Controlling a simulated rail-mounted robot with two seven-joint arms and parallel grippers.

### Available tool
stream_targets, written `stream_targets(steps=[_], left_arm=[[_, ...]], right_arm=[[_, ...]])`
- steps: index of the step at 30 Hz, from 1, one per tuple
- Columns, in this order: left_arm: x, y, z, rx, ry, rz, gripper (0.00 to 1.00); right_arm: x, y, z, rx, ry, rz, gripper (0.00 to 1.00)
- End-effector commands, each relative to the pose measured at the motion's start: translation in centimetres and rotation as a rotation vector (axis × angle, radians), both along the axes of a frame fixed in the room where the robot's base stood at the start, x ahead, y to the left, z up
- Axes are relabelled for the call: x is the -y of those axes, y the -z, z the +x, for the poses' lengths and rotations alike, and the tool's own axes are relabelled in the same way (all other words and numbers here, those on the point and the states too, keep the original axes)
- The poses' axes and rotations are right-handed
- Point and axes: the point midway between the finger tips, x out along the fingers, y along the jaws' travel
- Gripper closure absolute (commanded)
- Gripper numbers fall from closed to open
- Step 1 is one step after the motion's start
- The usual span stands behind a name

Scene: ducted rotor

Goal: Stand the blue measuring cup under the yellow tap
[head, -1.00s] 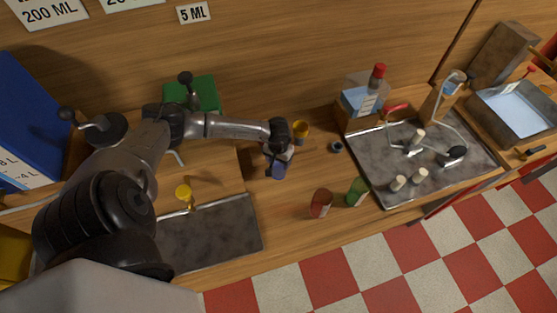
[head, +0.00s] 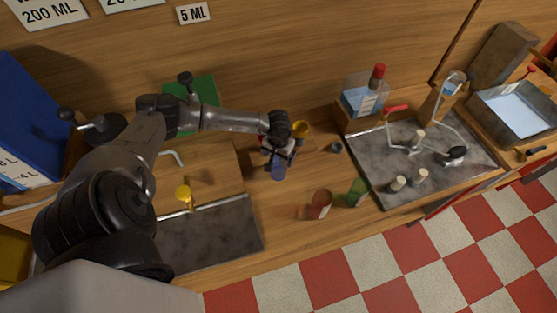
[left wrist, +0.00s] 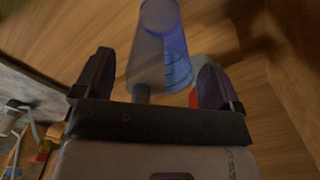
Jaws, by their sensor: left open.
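The blue measuring cup (head: 278,173) stands on the wooden counter in the middle of the head view, partly hidden by my left gripper (head: 277,149). In the left wrist view the blue, see-through cup (left wrist: 168,48) lies ahead of and between the two spread fingers of the left gripper (left wrist: 153,78), with a gap on each side. The gripper is open and empty. The yellow tap (head: 184,193) is to the left, at the back edge of a dark grey slab (head: 215,236). My right gripper is not in view.
A yellow cup (head: 301,130) stands close behind the gripper. A small dark cup (head: 337,147), a red cup (head: 320,203) and a green cup (head: 357,192) stand to the right. A metal tray (head: 437,180) with fittings lies further right. Counter between slab and blue cup is clear.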

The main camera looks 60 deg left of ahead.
Motion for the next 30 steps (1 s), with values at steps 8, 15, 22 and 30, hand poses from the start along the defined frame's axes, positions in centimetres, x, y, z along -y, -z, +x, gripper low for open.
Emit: stream_targets(steps=[8, 15, 22, 30], left_arm=[[0.0, -3.4, 0.0, 0.002, 0.001, 0.001, 0.07], [0.0, -4.2, 0.0, 0.000, -0.001, 0.000, 0.05], [0.0, -4.2, 0.0, 0.000, -0.001, 0.000, 0.05], [0.0, -4.2, 0.0, 0.001, 0.000, -0.001, 0.05]], right_arm=[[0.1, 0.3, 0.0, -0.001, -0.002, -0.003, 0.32], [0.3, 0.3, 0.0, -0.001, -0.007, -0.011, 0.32], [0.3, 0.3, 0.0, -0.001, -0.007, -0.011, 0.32], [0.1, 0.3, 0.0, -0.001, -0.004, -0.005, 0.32]])
